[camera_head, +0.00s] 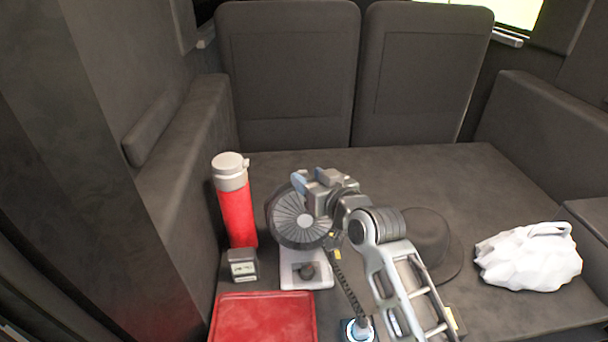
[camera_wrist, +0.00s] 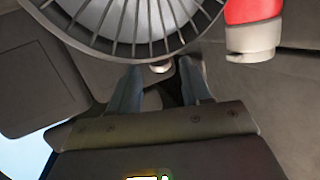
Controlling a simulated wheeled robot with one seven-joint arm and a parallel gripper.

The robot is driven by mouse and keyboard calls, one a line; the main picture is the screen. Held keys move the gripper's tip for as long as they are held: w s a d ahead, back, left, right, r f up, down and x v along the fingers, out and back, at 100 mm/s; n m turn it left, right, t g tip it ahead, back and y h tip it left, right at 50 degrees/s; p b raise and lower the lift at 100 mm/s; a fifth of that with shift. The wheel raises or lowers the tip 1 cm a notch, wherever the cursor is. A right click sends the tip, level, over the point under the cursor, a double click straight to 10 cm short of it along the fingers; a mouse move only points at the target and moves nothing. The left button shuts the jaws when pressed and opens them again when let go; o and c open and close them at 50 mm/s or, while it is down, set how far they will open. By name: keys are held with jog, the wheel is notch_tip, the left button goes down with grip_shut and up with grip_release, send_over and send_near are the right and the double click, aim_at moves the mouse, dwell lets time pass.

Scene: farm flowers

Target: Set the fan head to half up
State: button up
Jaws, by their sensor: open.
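The fan has a round dark grille head (camera_head: 299,224) with a light hub, above a white base (camera_head: 290,283) with a dark round knob. The head faces the body camera and looks tilted somewhat upward; its exact angle is unclear. My gripper (camera_head: 302,181) is at the head's upper rim, partly covering its upper right. In the wrist view the grille (camera_wrist: 135,22) fills the top, and my open gripper (camera_wrist: 161,77) has its two fingers apart just below the rim. A small pale knob (camera_wrist: 160,67) shows between the fingertips. Contact cannot be told.
A red bottle (camera_head: 236,210) stands close left of the fan. A small grey box (camera_head: 242,265) and a red tray (camera_head: 262,318) lie in front. A dark hat (camera_head: 432,240) is right, behind my arm; a white bag (camera_head: 530,258) lies far right. Seat backs stand behind.

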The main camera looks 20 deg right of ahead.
jog(key=shift+v, duration=1.95)
jog(key=s+f+h, duration=0.1)
jog(key=s+f, duration=0.3)
jog(key=s, duration=0.8)
jog(key=s+f, duration=0.4)
jog(key=s, duration=0.8)
jog(key=a+r+v, duration=0.1)
jog(key=v, duration=1)
jog(key=a+r+v, duration=0.1)
jog(key=r+v, duration=0.1)
jog(key=v, duration=1)
jog(key=shift+w+a+g, duration=0.2)
jog(key=shift+w+g, duration=0.05)
jog(key=shift+g, duration=0.15)
